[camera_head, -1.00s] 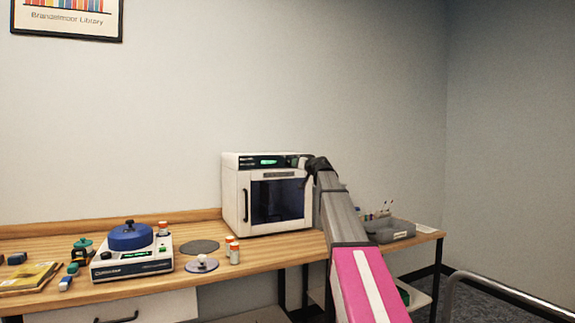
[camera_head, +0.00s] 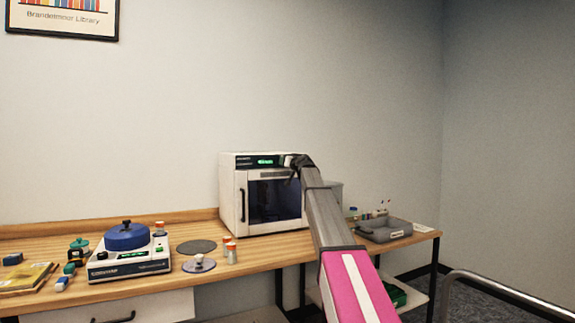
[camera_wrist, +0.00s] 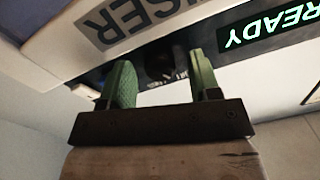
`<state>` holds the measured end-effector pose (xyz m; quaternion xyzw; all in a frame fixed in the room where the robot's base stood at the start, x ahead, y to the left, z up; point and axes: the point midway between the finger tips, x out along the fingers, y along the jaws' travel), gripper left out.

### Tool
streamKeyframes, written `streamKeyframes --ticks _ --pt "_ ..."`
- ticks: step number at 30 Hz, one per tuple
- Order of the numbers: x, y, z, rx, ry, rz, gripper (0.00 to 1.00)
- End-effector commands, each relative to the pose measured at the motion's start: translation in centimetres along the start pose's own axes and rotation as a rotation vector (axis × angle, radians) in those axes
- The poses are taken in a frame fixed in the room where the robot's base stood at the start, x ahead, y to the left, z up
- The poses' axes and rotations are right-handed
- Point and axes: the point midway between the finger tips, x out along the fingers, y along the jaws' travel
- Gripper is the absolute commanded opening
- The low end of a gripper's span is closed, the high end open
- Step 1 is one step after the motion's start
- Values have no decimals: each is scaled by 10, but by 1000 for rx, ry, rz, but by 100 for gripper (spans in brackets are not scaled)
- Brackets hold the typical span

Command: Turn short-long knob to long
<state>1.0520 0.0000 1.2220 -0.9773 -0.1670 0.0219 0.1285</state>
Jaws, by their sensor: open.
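The white box-shaped machine (camera_head: 230,200) stands on the wooden bench, with a dark control strip and a lit green display (camera_head: 268,161) along its top front. A dark round knob (camera_wrist: 158,60) shows in the wrist view between my two green fingers, dim and in shadow. Its pointer and the short-long marks cannot be read. My gripper (camera_wrist: 162,75) is open, with one finger on each side of the knob; contact cannot be told. In the head view my gripper (camera_head: 297,166) is at the machine's upper right front corner and hides the knob.
The green READY display (camera_wrist: 272,28) sits close beside my fingers, upside down in the wrist view. A blue-topped device (camera_head: 128,240), bottles (camera_head: 231,252) and discs stand left of the machine. A grey tray (camera_head: 383,229) lies to its right. Open space lies before the machine.

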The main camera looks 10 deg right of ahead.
Motion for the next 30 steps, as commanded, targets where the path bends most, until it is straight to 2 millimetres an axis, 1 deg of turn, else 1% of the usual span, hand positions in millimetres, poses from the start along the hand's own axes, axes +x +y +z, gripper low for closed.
streamKeyframes --ticks 2,3,5,6,7,8,14,20,26,30 --pt "0 0 0 0 0 0 57" --pt "0 0 0 0 0 0 54" --pt "0 0 0 0 0 0 34" --pt "-1 0 0 0 0 0 21" --pt "-1 0 0 0 0 0 11" --pt "-1 0 0 0 0 0 7" --pt "-1 0 0 5 0 0 8" --pt "-1 0 0 54 1 -1 8" --pt "-1 0 0 177 4 -2 8" --pt "-1 1 0 298 7 -2 8"
